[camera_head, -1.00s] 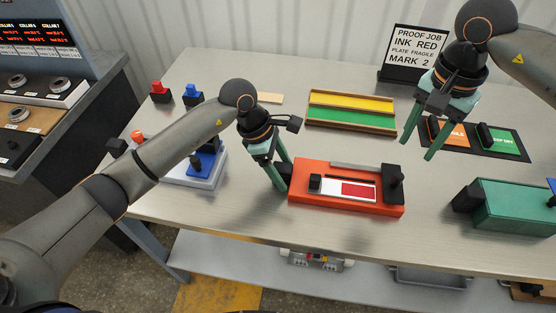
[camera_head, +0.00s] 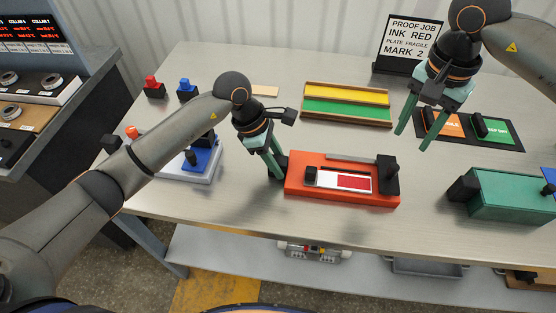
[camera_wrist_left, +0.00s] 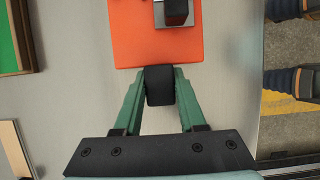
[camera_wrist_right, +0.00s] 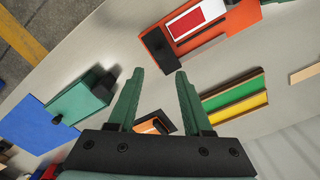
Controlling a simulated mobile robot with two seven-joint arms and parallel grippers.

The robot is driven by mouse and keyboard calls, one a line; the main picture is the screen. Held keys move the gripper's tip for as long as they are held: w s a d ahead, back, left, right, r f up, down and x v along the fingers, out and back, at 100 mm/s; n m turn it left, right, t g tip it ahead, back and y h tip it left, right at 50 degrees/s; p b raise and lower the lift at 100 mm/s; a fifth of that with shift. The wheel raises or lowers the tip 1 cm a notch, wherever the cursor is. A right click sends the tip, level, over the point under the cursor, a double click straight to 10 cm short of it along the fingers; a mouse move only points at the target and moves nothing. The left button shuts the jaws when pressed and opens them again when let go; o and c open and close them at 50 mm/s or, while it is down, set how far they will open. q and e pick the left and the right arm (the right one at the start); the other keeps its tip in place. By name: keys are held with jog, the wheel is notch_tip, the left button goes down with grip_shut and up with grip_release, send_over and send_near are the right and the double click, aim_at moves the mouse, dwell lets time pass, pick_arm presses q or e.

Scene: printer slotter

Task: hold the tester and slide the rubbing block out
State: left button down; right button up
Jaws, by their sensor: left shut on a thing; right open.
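The orange-red tester (camera_head: 340,196) lies flat on the table and carries a white strip with a red patch (camera_head: 354,182). A small black block (camera_head: 310,173) sits at the strip's left end, and a taller black block (camera_head: 388,174) stands at the tester's right end. I cannot tell which is the rubbing block. My left gripper (camera_head: 277,167) is shut on the black tab (camera_wrist_left: 159,86) at the tester's left end. My right gripper (camera_head: 410,141) is open and empty, above and behind the tester's right end. In the right wrist view, the taller black block (camera_wrist_right: 157,45) is beyond its fingertips (camera_wrist_right: 160,72).
A green box (camera_head: 510,194) with a black end stands to the right. A yellow and green tray (camera_head: 348,104) lies behind the tester, and a dark mat with orange and green panels (camera_head: 470,130) lies behind right. Bare table surrounds the tester's front.

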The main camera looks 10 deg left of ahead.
aim_at(395, 166)
jog(key=shift+o, duration=0.6)
jog(key=shift+m, duration=0.8)
notch_tip(395, 166, down, 11)
jog(key=shift+f, duration=0.1)
jog(key=shift+c, duration=0.4)
grip_shut()
dwell(0.5)
